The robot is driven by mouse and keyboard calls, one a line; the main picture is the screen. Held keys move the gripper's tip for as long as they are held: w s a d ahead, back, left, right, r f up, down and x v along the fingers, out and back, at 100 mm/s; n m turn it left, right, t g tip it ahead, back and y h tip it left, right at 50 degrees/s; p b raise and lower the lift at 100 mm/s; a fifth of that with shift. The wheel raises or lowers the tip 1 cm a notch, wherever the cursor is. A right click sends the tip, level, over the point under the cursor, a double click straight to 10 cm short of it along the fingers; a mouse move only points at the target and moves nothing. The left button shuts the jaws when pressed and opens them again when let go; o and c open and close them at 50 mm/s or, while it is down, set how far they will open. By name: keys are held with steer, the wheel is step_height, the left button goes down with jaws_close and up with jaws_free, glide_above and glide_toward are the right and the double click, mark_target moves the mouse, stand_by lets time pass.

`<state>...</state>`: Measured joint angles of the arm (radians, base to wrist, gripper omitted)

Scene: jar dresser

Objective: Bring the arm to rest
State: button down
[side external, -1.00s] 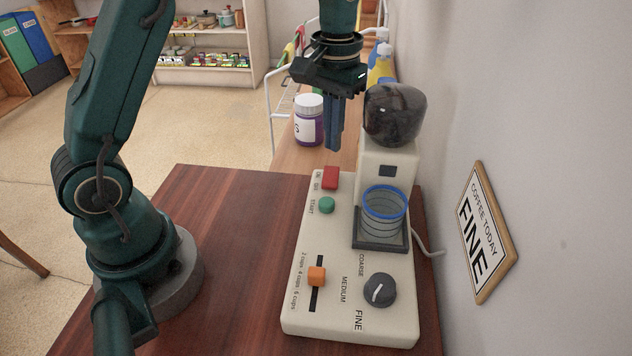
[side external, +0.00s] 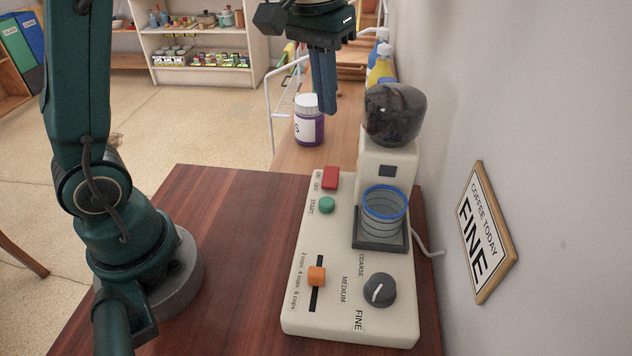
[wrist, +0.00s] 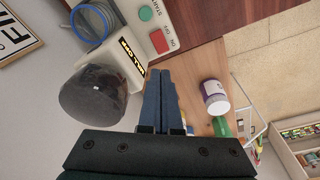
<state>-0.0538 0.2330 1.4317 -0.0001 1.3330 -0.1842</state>
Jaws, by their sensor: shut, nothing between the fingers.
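My gripper (side external: 324,112) is shut and empty, pointing down in the air above the wooden ledge behind the coffee grinder. Its fingers also show in the wrist view (wrist: 160,75). The cream grinder (side external: 387,320) stands on the dark red table, with its dark hopper (side external: 395,115) just right of my fingers in the side view. The fingers look clear of the hopper and the jar.
A blue-rimmed clear cup (side external: 384,212) stands on the grinder's dark tray. A framed sign (side external: 487,233) reading FINE hangs on the right wall. The table's middle is bare.

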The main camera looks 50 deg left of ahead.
steer(key=s+d+r+m+t, duration=0.1)
steer(key=s+r+t, duration=0.15)
steer(key=s, duration=0.55)
steer(key=s+f+m+t, duration=0.1)
steer(key=s+f, duration=0.4)
steer(key=s, duration=0.1)
steer(key=shift+s+d+m, duration=0.2)
steer(key=shift+d+m, duration=0.1)
steer(key=shift+m, duration=0.1)
steer(key=shift+f+t, duration=0.15)
steer(key=shift+t, duration=0.1)
